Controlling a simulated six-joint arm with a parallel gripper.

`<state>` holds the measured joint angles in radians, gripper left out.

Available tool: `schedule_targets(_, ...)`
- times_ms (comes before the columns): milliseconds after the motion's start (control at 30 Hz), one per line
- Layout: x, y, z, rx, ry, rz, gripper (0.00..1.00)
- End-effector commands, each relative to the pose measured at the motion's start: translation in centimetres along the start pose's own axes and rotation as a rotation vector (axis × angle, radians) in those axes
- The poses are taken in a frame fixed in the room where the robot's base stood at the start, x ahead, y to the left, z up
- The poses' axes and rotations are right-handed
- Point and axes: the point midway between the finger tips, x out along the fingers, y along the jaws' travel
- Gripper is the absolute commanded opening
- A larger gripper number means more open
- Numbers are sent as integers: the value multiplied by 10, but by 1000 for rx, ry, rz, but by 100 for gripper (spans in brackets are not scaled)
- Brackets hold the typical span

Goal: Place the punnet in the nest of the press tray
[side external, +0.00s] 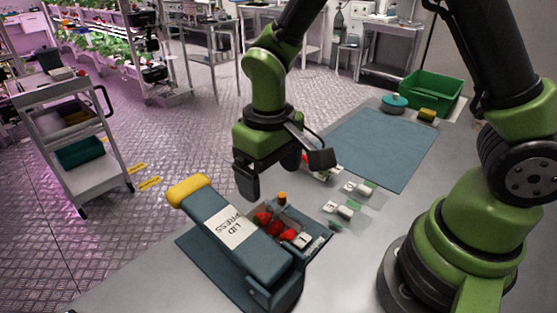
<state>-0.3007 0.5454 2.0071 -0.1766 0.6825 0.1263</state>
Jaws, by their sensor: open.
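The press tray (318,247) is dark blue-grey and lies on the grey table at the lower middle. Its raised lid (216,213), marked PRESS LID and with a yellow end, slants across the front and hides part of the tray. A punnet of red berries (287,235) shows behind the lid at the tray, with more red at its left. I cannot tell whether it sits fully in the nest. My gripper (268,184) is open above and behind the tray, its fingers apart from the berries.
Small white-and-green pieces (343,209) lie right of the tray. A blue mat (381,147) has much bare surface. A green crate (432,92), a teal round item (395,103) and a yellow block (427,115) stand at the back right. An orange-topped post (282,198) rises by the tray.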

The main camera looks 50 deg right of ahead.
Motion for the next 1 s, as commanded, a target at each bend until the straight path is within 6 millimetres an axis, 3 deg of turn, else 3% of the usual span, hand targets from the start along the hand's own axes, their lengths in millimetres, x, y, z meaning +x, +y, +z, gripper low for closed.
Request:
schedule_targets(200,-11,2,0,10,15,-8,86)
schedule_targets(367,-55,14,8,74,106,-55,86)
schedule_targets(500,-105,31,32,157,227,-118,86)
schedule_targets(700,-154,50,79,261,405,-205,86)
schedule_targets(833,-168,56,107,306,501,-248,86)
schedule_targets(1000,-174,58,127,337,573,-279,86)
